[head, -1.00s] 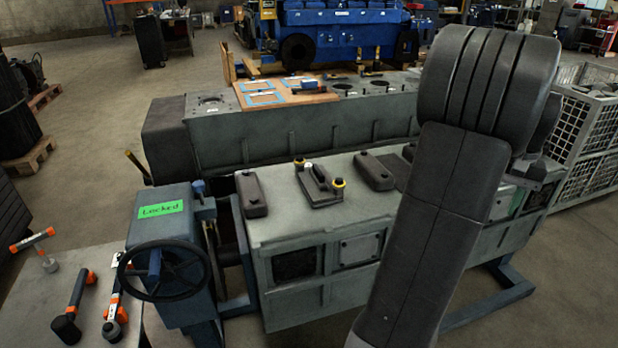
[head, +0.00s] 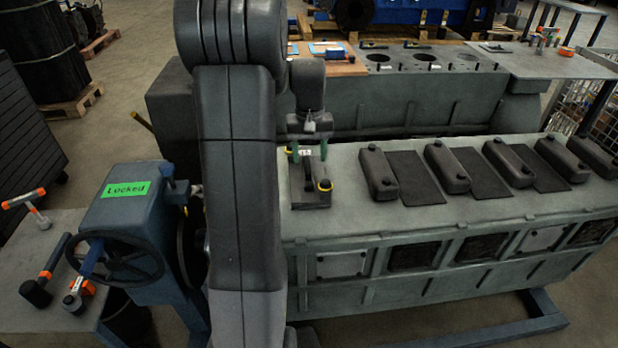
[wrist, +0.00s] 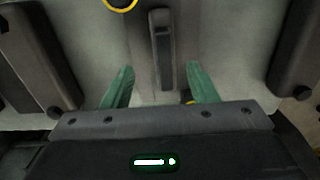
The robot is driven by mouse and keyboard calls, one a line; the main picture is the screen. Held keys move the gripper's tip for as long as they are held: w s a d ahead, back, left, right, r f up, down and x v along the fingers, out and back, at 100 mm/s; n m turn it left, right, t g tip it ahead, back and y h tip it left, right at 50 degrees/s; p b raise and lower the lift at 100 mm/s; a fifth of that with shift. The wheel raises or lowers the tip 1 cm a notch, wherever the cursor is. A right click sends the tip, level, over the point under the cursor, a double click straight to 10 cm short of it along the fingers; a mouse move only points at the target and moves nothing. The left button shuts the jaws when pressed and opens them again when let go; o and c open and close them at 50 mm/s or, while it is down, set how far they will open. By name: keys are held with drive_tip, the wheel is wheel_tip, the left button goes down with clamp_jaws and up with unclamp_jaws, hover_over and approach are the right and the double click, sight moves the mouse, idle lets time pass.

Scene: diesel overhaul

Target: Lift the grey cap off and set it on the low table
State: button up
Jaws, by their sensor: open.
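The grey cap (head: 310,196) lies on top of the near engine block, with a raised bar handle and yellow-ringed posts at its corners. In the wrist view the handle (wrist: 164,60) lies lengthwise between the finger lines, above the fingertips in the picture. My gripper (head: 308,152) is over the cap's far part, pointing down. Its green fingers (wrist: 160,76) are apart, with nothing held between them. I cannot tell its exact height over the handle. A low grey table (head: 42,312) with tools stands at the lower left.
Dark covers (head: 446,166) and flat dark pads stand in a row on the block to the right. A blue stand with a handwheel (head: 115,258) and a green "Locked" label (head: 125,190) is between the table and the block. Another table (head: 540,66) is at the back right.

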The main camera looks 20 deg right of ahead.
sight(307, 164)
drive_tip(key=f, duration=0.5)
drive_tip(key=shift+w+a+p, duration=0.2)
drive_tip(key=shift+a+p, duration=0.05)
drive_tip(key=shift+p, duration=0.05)
drive_tip(key=shift+c, duration=0.4)
clamp_jaws()
